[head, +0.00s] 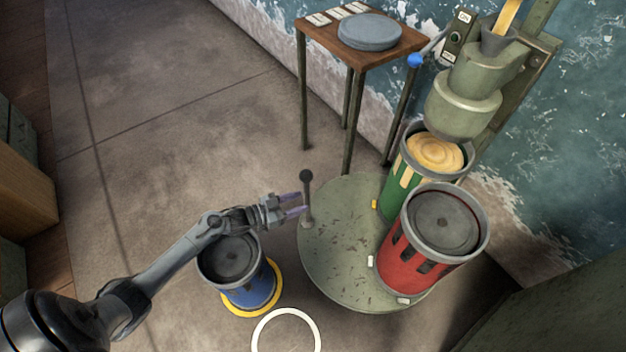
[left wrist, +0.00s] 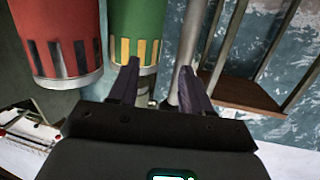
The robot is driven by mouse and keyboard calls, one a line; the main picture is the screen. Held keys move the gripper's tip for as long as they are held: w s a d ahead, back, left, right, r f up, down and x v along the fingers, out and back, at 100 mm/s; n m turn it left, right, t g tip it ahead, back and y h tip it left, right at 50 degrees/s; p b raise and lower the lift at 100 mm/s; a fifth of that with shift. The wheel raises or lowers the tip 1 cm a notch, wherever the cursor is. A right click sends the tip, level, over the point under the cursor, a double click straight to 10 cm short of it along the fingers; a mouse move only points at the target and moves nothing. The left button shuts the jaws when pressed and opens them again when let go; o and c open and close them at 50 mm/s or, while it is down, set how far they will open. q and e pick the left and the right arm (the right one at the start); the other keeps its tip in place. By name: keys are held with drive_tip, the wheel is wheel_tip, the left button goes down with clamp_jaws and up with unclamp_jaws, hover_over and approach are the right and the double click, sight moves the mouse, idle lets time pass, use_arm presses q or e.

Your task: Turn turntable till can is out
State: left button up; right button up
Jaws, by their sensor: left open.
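The round grey-green turntable (head: 340,262) carries a red can (head: 425,250) at its front right and a green can (head: 396,190) behind it. The green can holds something pale yellow and stands beneath the machine's spout (head: 463,105). An upright post with a dark knob (head: 307,195) rises from the turntable's left edge. My left gripper (head: 300,203) is open at this post. In the left wrist view, the grey post (left wrist: 187,60) shows between the open fingers (left wrist: 160,78), nearer the right one; contact cannot be told. The red can (left wrist: 62,40) and green can (left wrist: 137,28) stand beyond.
A blue can (head: 250,283) stands on a yellow floor ring under my left forearm. An empty white ring (head: 286,313) lies beside it. A small wooden table (head: 330,40) with a grey disc stands behind.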

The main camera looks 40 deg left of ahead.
sight(308, 191)
use_arm(q)
drive_tip(key=b, duration=0.1)
drive_tip(key=a, duration=0.1)
drive_tip(key=a+b, duration=0.1)
drive_tip(key=shift+w+a+f+t+h+b, duration=0.2)
drive_tip(key=shift+w+f+t+h+b, duration=0.1)
drive_tip(key=shift+w+f+t, duration=0.1)
drive_tip(key=b+x, duration=0.1)
drive_tip(key=x, duration=0.1)
drive_tip(key=b+x, duration=0.1)
drive_tip(key=x, duration=0.1)
drive_tip(key=b+x, duration=0.1)
drive_tip(key=x, duration=0.1)
drive_tip(key=shift+w+a+r, duration=0.1)
drive_tip(key=shift+a+r, duration=0.05)
drive_tip(key=shift+a, duration=0.15)
drive_tip(key=shift+b+x, duration=0.4)
drive_tip(key=shift+x, duration=0.35)
drive_tip(key=shift+r, duration=0.1)
clamp_jaws()
